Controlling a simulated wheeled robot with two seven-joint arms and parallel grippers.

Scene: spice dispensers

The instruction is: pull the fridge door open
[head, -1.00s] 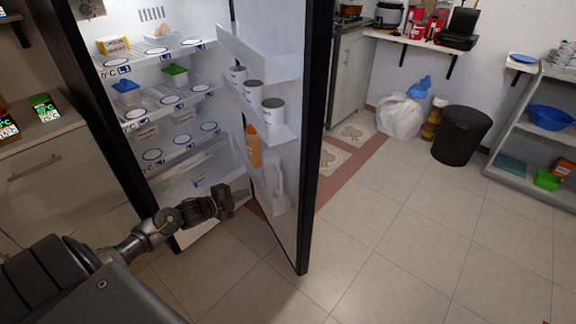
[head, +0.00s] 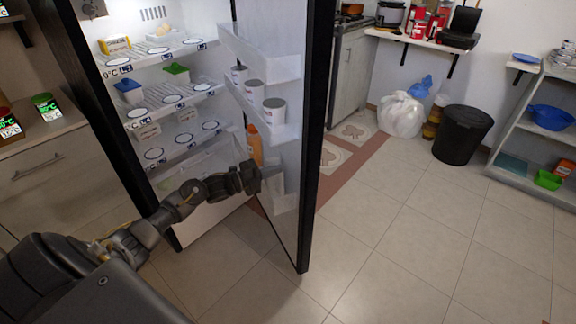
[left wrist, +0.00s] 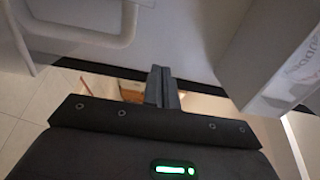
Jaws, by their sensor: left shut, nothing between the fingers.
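The fridge door (head: 308,150) stands wide open, its black edge facing me and its white inner side with shelves facing left. The lit fridge interior (head: 175,135) shows to its left. My left gripper (head: 262,176) is at the inner side of the door, low down, in front of the lower door shelf. Its fingers are shut with nothing between them. In the left wrist view the shut fingers (left wrist: 162,86) point at the white door lining (left wrist: 180,45); whether they touch it I cannot tell. My right gripper is not in view.
The door shelves hold white jars (head: 274,110) and an orange bottle (head: 254,145). Drawers (head: 60,180) stand at the left. A white bag (head: 400,114), a black bin (head: 462,134) and a shelf rack (head: 520,165) stand at the back right. The tiled floor right of the door is clear.

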